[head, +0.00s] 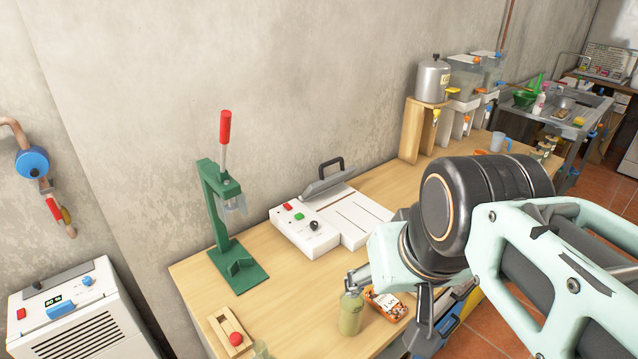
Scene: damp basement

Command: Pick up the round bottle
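A small olive-green bottle (350,314) stands upright near the front edge of the wooden workbench (300,310), and its top is partly covered by a grey part of my gripper. My gripper (390,298) reaches down over the bench from the right, just above and right of this bottle. Its two grey fingers look spread apart, so it appears open, with nothing seen held. I cannot tell whether the left finger touches the bottle. A second pale green bottle or jar (261,351) is cut off by the lower picture edge.
An orange-filled tray with a label (388,304) lies beside the bottle. A green lever press (230,225), a white sealing machine (325,215) and a wooden block with a red knob (231,333) stand on the bench. A metal urn (433,80) is farther back.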

